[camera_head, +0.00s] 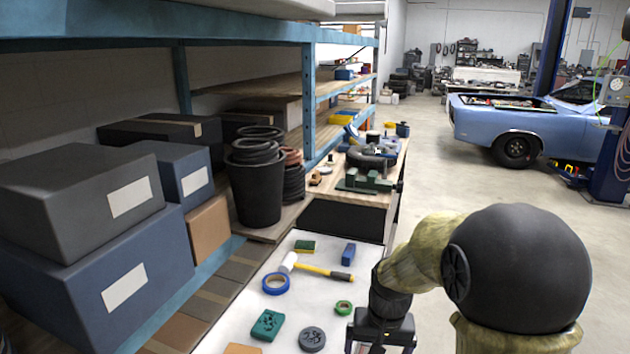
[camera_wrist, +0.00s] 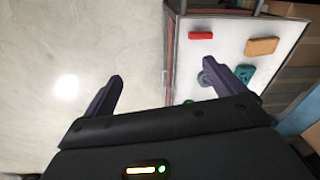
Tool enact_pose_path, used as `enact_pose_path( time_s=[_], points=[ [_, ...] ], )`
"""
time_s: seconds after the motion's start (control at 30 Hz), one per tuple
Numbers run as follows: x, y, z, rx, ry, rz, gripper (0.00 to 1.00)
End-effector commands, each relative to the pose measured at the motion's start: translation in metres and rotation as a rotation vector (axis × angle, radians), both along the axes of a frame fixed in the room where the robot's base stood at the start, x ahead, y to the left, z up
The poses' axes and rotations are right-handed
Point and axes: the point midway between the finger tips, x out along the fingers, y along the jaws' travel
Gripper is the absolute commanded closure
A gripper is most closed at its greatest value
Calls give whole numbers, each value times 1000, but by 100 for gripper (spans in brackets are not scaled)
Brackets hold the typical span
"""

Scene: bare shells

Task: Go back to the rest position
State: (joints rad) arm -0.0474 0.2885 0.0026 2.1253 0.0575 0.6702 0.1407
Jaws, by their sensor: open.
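My gripper (camera_head: 380,338) is at the right edge of the white table top (camera_head: 235,325) in the head view, with its fingertips cut off by the frame's bottom. In the wrist view my gripper (camera_wrist: 165,75) is open, its two dark fingers spread wide with nothing between them. One finger lies over the bare floor and the other over the white table top. My arm comes in from the lower right of the head view.
The table holds a hammer (camera_head: 325,271), blue tape (camera_head: 276,284), green tape (camera_head: 344,307), a teal block (camera_head: 267,325), a grey disc (camera_head: 312,339), a blue block (camera_head: 348,254) and a sponge (camera_head: 304,246). Shelving with boxes (camera_head: 85,190) stands left. Open floor (camera_head: 440,160) lies right, towards a blue car (camera_head: 530,125).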

Motion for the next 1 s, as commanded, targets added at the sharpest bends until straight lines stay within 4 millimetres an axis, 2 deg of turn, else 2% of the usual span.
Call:
enact_pose_path(
  time_s=[0.03,0.2,0.3,0.4,1.0],
  points=[
    [-17,-5,9,-7,-25,14,5],
    [-67,-19,19,-35,-112,76,5],
    [-90,-24,21,-48,-152,107,5],
    [-103,-27,21,-57,-174,124,5],
    [-106,-27,20,-58,-178,129,5]
  ],
)
